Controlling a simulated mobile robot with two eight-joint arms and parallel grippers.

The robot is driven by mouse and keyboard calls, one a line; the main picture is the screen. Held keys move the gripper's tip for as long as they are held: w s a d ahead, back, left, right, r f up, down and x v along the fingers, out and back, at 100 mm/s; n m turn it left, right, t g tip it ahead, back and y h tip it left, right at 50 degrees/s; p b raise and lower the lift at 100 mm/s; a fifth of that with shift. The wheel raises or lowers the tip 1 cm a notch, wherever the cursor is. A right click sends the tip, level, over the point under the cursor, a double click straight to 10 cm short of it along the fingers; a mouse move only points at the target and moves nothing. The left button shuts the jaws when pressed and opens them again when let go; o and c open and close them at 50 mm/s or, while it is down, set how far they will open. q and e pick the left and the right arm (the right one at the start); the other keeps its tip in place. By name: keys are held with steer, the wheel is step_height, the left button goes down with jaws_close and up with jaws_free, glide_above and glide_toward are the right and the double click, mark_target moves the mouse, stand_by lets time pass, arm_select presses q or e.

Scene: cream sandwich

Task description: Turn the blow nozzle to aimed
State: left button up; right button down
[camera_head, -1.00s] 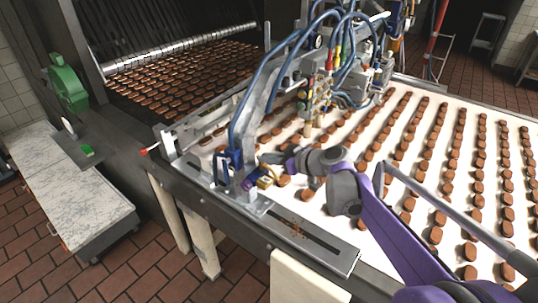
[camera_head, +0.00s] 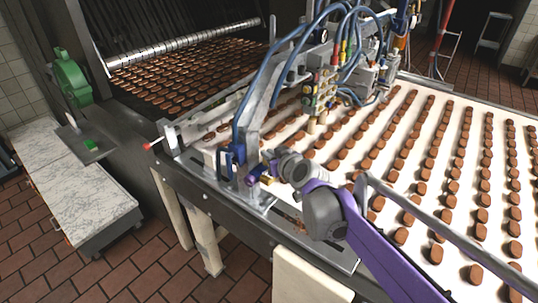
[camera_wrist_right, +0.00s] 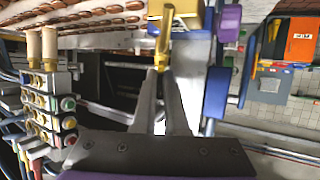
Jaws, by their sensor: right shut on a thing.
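The blow nozzle is a small brass piece (camera_head: 266,180) at a blue bracket on the near side of the conveyor, left of my right arm. In the right wrist view the brass nozzle (camera_wrist_right: 163,42) points down from a gold block toward the camera. My right gripper (camera_wrist_right: 160,74) has its two grey fingers closed together on the nozzle's end. In the head view this gripper (camera_head: 271,165) reaches in from the right, and its wrist partly hides the nozzle. A purple knob (camera_head: 250,177) sits just left of the nozzle. My left gripper is out of view.
Rows of brown biscuits lie on the white conveyor belt (camera_head: 400,150). A depositor with blue hoses and brass valves (camera_head: 318,92) stands just behind my gripper. A metal side rail (camera_head: 215,185) runs along the belt's near edge. A marble-topped table (camera_head: 98,205) stands at the left.

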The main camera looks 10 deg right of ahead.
steer(key=shift+d, duration=0.1)
steer(key=c, duration=0.8)
jaws_free()
steer(key=shift+d, duration=0.1)
steer(key=shift+c, duration=0.2)
steer(key=p+v, duration=0.1)
steer(key=v, duration=0.9)
steer(key=shift+s+r, duration=0.2)
steer(key=shift+s, duration=0.15)
